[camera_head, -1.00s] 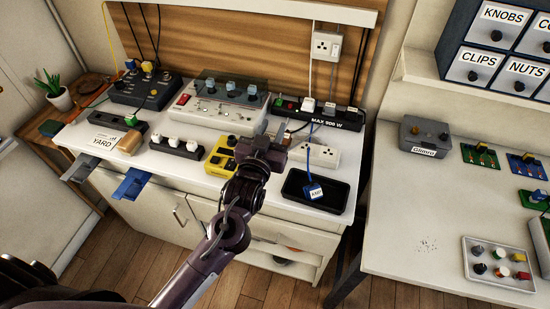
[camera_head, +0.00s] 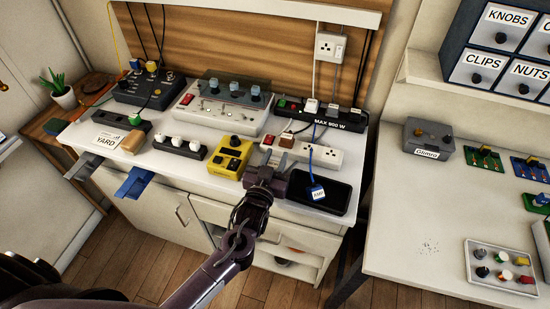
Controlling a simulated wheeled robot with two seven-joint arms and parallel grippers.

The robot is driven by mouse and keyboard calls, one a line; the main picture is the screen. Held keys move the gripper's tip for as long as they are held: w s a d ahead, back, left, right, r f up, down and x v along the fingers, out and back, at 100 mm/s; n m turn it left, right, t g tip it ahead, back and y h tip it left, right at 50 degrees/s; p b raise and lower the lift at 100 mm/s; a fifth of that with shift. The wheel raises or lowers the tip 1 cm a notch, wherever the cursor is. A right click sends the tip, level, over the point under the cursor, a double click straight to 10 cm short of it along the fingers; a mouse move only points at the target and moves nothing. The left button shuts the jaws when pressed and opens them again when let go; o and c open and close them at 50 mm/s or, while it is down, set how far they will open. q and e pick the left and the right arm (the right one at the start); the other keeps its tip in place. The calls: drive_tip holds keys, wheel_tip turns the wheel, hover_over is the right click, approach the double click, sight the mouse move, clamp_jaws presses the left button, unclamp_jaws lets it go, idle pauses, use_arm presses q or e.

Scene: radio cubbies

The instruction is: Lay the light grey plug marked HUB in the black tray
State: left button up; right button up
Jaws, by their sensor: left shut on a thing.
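The black tray (camera_head: 336,185) lies flat near the front right of the white bench. My left gripper (camera_head: 268,178) is just left of the tray, in front of the white socket strip (camera_head: 326,158). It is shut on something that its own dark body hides. I cannot make out the light grey plug marked HUB. My right gripper is not in view.
A yellow box (camera_head: 231,157) stands left of my gripper. A black power strip (camera_head: 335,118) with several plugs and cords is behind the white strip. A gap separates this bench from the right-hand table (camera_head: 400,230). The tray's right part is bare.

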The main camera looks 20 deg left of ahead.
use_arm(q)
drive_tip(key=shift+f, duration=0.2)
drive_tip(key=o, duration=1)
drive_tip(key=shift+r, duration=0.1)
drive_tip(key=shift+c, duration=0.2)
